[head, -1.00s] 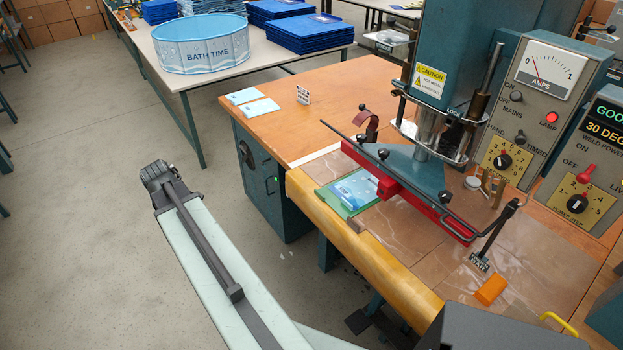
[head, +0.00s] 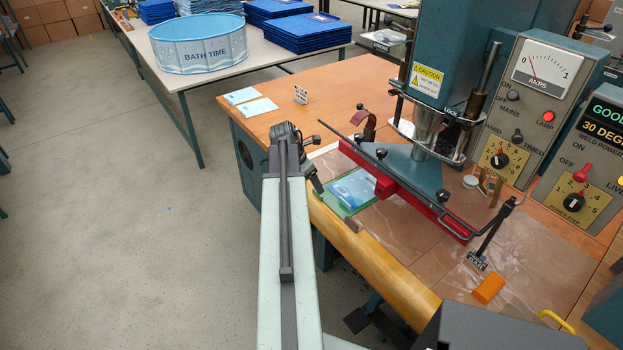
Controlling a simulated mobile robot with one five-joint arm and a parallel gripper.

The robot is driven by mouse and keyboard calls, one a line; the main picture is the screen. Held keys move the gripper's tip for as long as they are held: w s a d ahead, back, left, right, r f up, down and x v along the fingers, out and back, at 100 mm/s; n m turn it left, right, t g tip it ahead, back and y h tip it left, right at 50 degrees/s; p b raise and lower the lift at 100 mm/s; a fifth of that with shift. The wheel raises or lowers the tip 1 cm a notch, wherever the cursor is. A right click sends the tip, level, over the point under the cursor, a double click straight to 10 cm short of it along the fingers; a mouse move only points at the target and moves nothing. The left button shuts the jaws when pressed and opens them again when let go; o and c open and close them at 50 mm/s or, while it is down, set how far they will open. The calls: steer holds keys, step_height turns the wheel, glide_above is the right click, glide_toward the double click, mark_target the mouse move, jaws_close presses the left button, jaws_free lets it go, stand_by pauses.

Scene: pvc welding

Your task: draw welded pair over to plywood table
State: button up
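A flat blue-and-white printed sheet piece, which looks like the welded pair (head: 346,190), lies on a green board (head: 337,203) at the front left of the welder bed. The red bar (head: 408,193) of the welder lies just right of it and hides part of it. The plywood table (head: 300,103) is the brown wooden top behind and left of the welder. My gripper (head: 314,184) is at the far end of my pale arm, just left of the green board. It is small and mostly hidden by the arm, so I cannot tell whether its fingers are open.
An orange block (head: 488,288) and a small labelled stand (head: 477,262) are at the front right. A blue tub (head: 198,44) stands on the white table behind. The plywood's middle is clear.

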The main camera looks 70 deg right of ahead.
mark_target(316, 199)
steer(key=b+x, duration=0.7)
steer(key=x, duration=0.1)
steer(key=shift+a+f, duration=0.1)
steer(key=shift+a, duration=0.05)
